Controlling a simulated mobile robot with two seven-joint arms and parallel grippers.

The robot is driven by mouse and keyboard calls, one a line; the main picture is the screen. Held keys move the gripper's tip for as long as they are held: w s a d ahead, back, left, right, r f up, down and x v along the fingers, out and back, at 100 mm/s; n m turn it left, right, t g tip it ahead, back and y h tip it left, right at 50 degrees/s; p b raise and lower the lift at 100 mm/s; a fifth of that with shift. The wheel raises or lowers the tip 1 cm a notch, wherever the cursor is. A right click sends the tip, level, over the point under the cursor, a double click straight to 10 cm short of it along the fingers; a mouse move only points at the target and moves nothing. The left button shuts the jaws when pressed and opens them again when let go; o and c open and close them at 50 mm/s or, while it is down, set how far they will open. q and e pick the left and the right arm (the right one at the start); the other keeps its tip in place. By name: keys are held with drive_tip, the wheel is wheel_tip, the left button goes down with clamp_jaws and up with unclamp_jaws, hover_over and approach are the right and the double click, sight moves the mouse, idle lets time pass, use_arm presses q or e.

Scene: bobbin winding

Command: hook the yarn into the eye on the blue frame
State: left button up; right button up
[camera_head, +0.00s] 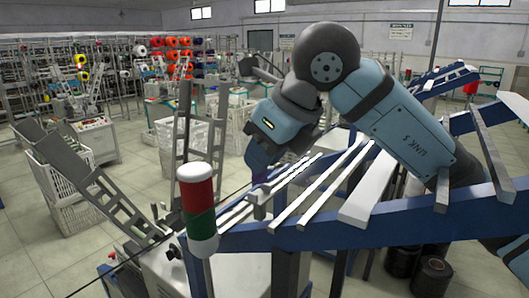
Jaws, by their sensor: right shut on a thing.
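The blue frame (330,235) runs from the centre to the right edge, with several pale slats across it. My right gripper (262,177) reaches down from the right arm to the frame's left end, above a small grey bracket (258,203). Its fingertips are small and dark, and it is shut on the yarn. The yarn (112,266) shows as a thin dark line from the bottom left up towards the gripper, partly hidden by a signal post. I cannot make out the eye clearly. My left gripper is out of view.
A red, white and green signal post (197,205) stands just left of the frame's end. A grey ladder-like arm (125,210) lies further left. White crates (205,140) and racks of coloured spools (172,50) are behind. Dark spools (432,275) lie under the frame.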

drive_tip(key=shift+f+b, duration=1.25)
drive_tip(key=shift+f, duration=0.15)
drive_tip(key=shift+r, duration=0.15)
drive_tip(key=shift+w+a, duration=0.15)
drive_tip(key=shift+a, duration=0.05)
drive_tip(key=shift+w+a+r, duration=0.1)
drive_tip(key=shift+w+a, duration=0.6)
drive_tip(key=shift+a, duration=0.25)
drive_tip(key=shift+w+a+r, duration=0.1)
drive_tip(key=shift+w+a, duration=0.55)
drive_tip(key=shift+a, duration=0.25)
drive_tip(key=shift+r, duration=0.1)
drive_tip(key=shift+w+a+r+p, duration=0.15)
drive_tip(key=shift+r+p, duration=0.15)
drive_tip(key=shift+r, duration=0.45)
drive_tip(key=shift+a+r+p, duration=0.1)
drive_tip(key=shift+r+p, duration=0.25)
drive_tip(key=shift+r, duration=0.35)
drive_tip(key=shift+w+a+r+p, duration=0.15)
drive_tip(key=shift+r+p, duration=0.15)
drive_tip(key=shift+r, duration=0.45)
